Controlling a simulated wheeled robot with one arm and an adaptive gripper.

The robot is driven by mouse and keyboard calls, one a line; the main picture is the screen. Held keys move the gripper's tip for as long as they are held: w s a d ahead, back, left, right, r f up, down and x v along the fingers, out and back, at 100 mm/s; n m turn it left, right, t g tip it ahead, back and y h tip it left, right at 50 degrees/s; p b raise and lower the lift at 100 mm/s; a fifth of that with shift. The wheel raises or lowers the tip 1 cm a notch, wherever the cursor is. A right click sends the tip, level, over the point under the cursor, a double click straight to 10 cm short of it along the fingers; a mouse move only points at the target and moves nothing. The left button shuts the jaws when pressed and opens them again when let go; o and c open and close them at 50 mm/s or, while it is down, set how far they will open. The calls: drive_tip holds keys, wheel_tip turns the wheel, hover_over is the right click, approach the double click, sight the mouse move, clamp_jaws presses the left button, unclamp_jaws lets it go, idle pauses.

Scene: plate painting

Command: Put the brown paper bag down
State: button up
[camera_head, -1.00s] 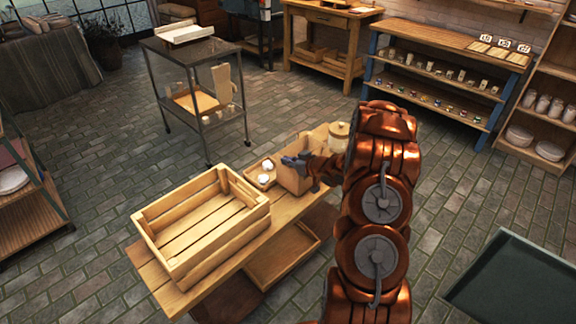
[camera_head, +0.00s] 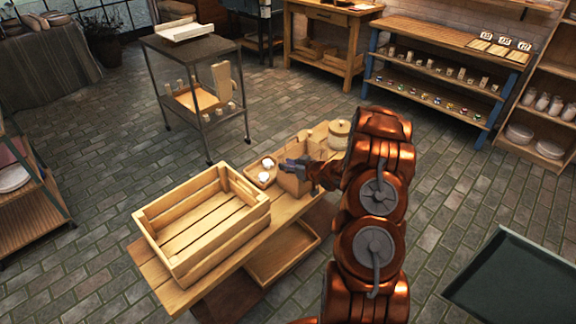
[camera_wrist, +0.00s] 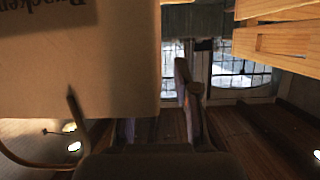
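The brown paper bag (camera_head: 294,181) stands on the wooden bench (camera_head: 222,262), beside a small tray (camera_head: 262,176). In the wrist view, which is upside down, the bag (camera_wrist: 85,75) fills the upper left with part of its dark printing. A curved brown strip, perhaps its handle, shows at lower left. My gripper (camera_head: 294,163) is at the top of the bag. In the wrist view its fingers (camera_wrist: 127,78) are spread apart. One finger overlaps the bag; the other is beyond its edge with a gap. The bag's far side is hidden.
A slatted wooden crate (camera_head: 153,232) takes up the bench's near left part. The small tray holds white items. A round lidded jar (camera_head: 339,133) and another tan item (camera_head: 317,143) stand behind the bag. A metal cart (camera_head: 185,50) is behind the bench.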

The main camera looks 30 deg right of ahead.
drive_tip(key=shift+r, duration=0.2)
drive_tip(key=shift+s+d, duration=0.1)
drive_tip(key=shift+s, duration=0.2)
drive_tip(key=b+v, duration=0.2)
drive_tip(key=v, duration=0.9)
drive_tip(key=shift+s+b, duration=0.2)
drive_tip(key=shift+b, duration=0.15)
